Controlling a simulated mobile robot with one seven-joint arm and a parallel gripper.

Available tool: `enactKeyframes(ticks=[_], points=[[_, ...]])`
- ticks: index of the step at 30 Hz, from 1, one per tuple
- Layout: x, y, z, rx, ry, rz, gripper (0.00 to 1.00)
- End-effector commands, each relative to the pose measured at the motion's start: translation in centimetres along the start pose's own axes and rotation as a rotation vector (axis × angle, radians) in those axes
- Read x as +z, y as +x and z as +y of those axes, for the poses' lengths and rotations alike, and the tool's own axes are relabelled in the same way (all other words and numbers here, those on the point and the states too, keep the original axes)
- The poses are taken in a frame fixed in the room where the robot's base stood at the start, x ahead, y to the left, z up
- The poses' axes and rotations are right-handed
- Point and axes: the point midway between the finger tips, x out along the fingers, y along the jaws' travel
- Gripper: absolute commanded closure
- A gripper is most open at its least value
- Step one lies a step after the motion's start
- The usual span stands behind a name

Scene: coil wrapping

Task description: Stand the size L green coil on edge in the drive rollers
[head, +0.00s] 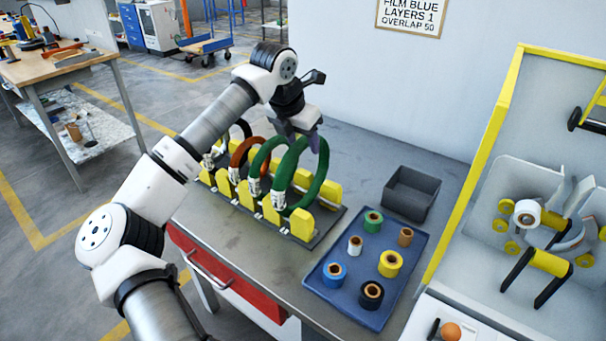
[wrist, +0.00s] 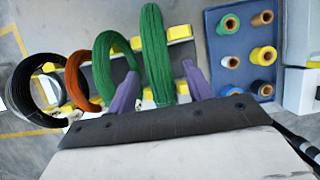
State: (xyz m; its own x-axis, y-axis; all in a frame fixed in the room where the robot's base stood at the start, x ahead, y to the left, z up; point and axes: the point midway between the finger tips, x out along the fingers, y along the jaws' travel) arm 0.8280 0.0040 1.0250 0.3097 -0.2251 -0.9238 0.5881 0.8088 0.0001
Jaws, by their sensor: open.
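Two green coils stand on edge in a rack with yellow posts (head: 303,224). The right green coil (head: 302,180) looks the larger; it also shows in the wrist view (wrist: 154,50). The smaller green coil (head: 256,162) stands just left of it. My gripper (head: 309,142) is open at the top of the larger coil. In the wrist view its two purple fingers (wrist: 160,92) lie on either side of that coil, apart from it as far as I can tell. The drive rollers (head: 550,262) are yellow-ended, in the machine at the right; no coil stands in them.
An orange coil (head: 237,158) and a black coil (wrist: 22,92) fill the rack's left part. A blue tray (head: 343,302) with several film rolls and a dark bin (head: 410,194) stand between rack and machine. A yellow frame (head: 478,170) edges the machine. A sign (head: 411,15) hangs behind.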

Motion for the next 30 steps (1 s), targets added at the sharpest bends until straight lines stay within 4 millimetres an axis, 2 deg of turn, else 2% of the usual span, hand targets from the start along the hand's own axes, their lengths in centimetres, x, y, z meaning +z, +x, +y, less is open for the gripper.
enactKeyframes(ticks=[4, 16, 30], points=[[-0.01, 0.01, -0.01, 0.000, 0.000, 0.000, 0.49], [-0.01, -0.04, 0.00, 0.000, 0.000, 0.000, 1.00], [-0.01, -0.06, 0.00, 0.000, 0.000, 0.000, 1.00]])
